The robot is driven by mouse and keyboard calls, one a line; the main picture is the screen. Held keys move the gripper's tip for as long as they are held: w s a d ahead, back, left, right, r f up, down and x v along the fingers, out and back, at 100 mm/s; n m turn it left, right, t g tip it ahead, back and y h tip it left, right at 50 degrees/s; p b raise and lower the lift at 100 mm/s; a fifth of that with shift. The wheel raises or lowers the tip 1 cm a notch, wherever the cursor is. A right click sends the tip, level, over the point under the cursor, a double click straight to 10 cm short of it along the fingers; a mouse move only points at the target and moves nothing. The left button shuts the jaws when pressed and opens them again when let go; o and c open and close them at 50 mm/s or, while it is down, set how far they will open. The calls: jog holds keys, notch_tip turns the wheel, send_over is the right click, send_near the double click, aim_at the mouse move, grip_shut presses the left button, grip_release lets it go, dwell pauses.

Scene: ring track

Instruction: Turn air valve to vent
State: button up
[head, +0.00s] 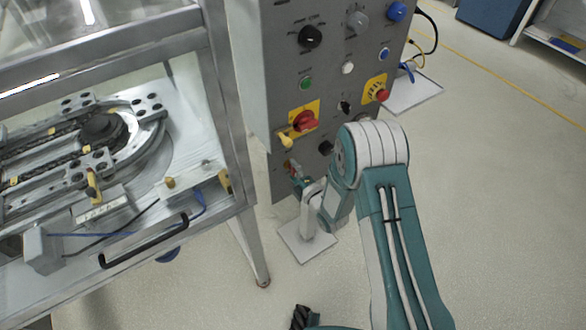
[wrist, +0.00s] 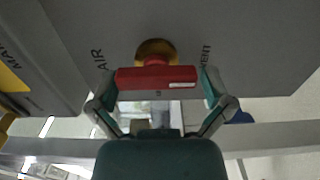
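The air valve has a red bar handle (wrist: 156,78) on a brass-coloured stem (wrist: 156,50), low on the grey panel. In the wrist view the handle lies level, with the word AIR to its left and VENT to its right. My gripper (wrist: 158,82) has its fingers spread wide, one at each end of the handle. The left finger is very close to the handle or touching it; a small gap shows at the right finger. In the head view my gripper (head: 297,181) is at the lower part of the control panel (head: 272,85), and the valve is mostly hidden there.
Above the valve are a red rotary switch (head: 305,121) on a yellow plate and a red emergency button (head: 382,95). A metal-framed track machine (head: 222,90) stands close on the left. Open floor (head: 500,200) lies to the right.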

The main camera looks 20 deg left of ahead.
jog(key=shift+f, duration=0.15)
jog(key=v, duration=1.2)
